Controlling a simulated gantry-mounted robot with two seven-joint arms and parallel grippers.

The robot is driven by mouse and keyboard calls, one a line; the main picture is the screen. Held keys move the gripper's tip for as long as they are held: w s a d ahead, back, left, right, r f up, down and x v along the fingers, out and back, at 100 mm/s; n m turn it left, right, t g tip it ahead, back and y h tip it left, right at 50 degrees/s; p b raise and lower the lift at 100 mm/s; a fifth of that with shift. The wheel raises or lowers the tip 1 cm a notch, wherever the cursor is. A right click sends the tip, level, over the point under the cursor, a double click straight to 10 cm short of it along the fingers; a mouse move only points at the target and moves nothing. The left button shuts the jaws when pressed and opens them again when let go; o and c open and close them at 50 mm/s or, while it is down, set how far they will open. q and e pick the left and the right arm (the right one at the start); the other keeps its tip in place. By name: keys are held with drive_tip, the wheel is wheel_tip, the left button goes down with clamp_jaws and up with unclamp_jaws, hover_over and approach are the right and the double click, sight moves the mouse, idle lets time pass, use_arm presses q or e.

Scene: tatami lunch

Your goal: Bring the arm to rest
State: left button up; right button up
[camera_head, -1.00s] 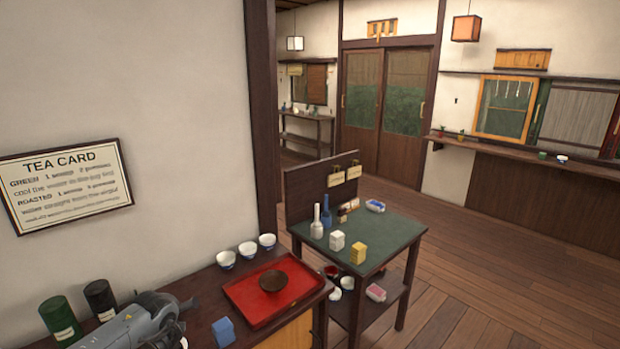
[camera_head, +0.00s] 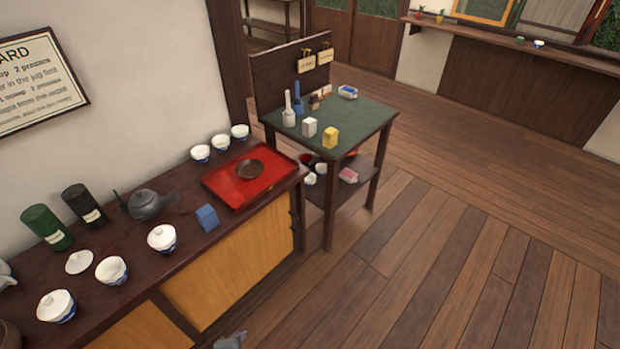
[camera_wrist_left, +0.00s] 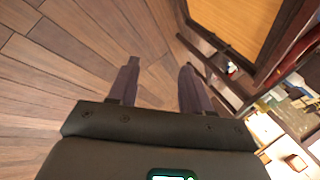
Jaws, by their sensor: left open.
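My left gripper (camera_wrist_left: 160,72) shows in the left wrist view with its two dark fingers apart and nothing between them. It points at bare wooden floor beside the front of a cabinet. In the head view only a small grey part, apparently of my left arm or gripper, shows at the bottom edge, in front of the cabinet and below its top. My right gripper is not in view.
The dark counter (camera_head: 120,254) holds a red tray (camera_head: 225,195), a grey teapot (camera_head: 151,205), a blue block (camera_head: 207,217), white cups and canisters. A green-topped table (camera_head: 365,113) stands behind. The wooden floor (camera_head: 450,270) at right is clear.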

use_arm(q)
drive_tip(key=s+a+r+n+g+y, duration=0.1)
drive_tip(key=s+a+r+n+y, duration=0.15)
drive_tip(key=s+a+n, duration=0.35)
drive_tip(key=s+a+r+n+g+y, duration=0.2)
drive_tip(key=s+a+r+n, duration=0.25)
drive_tip(key=s+a, duration=0.3)
drive_tip(key=d+n+h, duration=0.4)
drive_tip(key=d, duration=0.5)
wheel_tip(320, 180, up, 41)
drive_tip(key=p, duration=4.2)
drive_tip(key=shift+s, duration=0.15)
drive_tip(key=shift+a, duration=0.1)
